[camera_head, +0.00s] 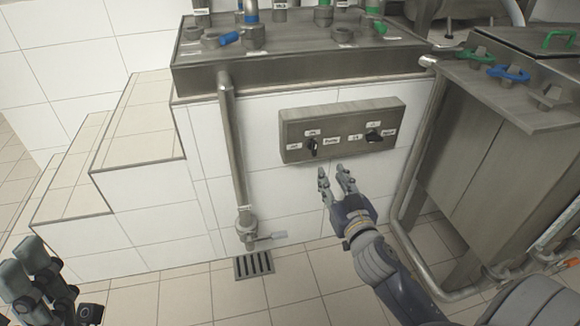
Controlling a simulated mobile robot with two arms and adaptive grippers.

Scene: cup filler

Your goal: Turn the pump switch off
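A grey metal switch panel (290,130) is fixed to the white tiled wall in the middle of the head view. It has two black rotary switches, a left one (311,147) and a right one (374,135), with small white labels around them. A label that seems to read "Pump" (331,141) is just right of the left switch; the others are too small to read surely. My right gripper (332,170) is just below the panel, fingers up and apart, empty, not touching a switch. My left gripper (38,270) is at the lower left, far from the panel; its opening is unclear.
A metal counter (300,68) with valves and fittings is above the panel. A vertical pipe (233,150) with a tap runs down left of it, above a floor drain (254,265). Tiled steps (140,125) are at left. A metal tank (470,140) and bent pipe (405,205) stand at right.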

